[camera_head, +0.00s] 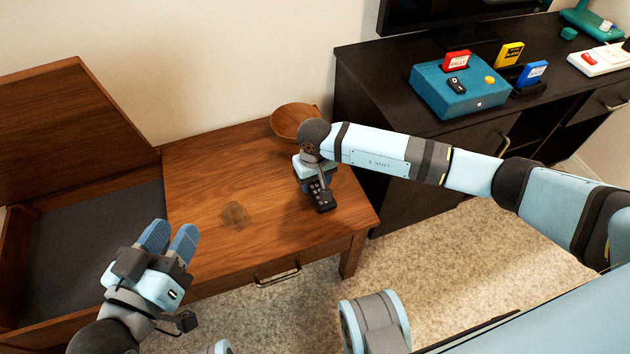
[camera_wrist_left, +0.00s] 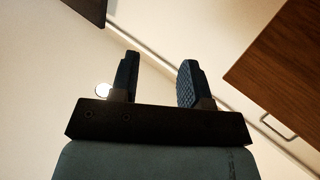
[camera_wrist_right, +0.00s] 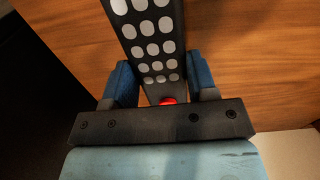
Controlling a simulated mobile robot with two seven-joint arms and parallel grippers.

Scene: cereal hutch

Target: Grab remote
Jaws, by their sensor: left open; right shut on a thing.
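The remote (camera_head: 325,203) is dark with light buttons and a red button at one end. In the head view it is at the right part of the wooden table, under my right gripper (camera_head: 314,186). In the right wrist view the remote (camera_wrist_right: 151,40) lies between the two blue fingers of my right gripper (camera_wrist_right: 160,85), which is shut on it. I cannot tell whether it touches the tabletop. My left gripper (camera_head: 168,240) is open and empty at the front left of the table; its parted fingers also show in the left wrist view (camera_wrist_left: 158,80).
The wooden table (camera_head: 200,180) has an open lid (camera_head: 70,130) and a grey-lined compartment (camera_head: 90,240) at left. A wooden bowl (camera_head: 290,120) stands behind my right gripper. A black cabinet (camera_head: 375,80) holding a teal console (camera_head: 440,95) stands at right.

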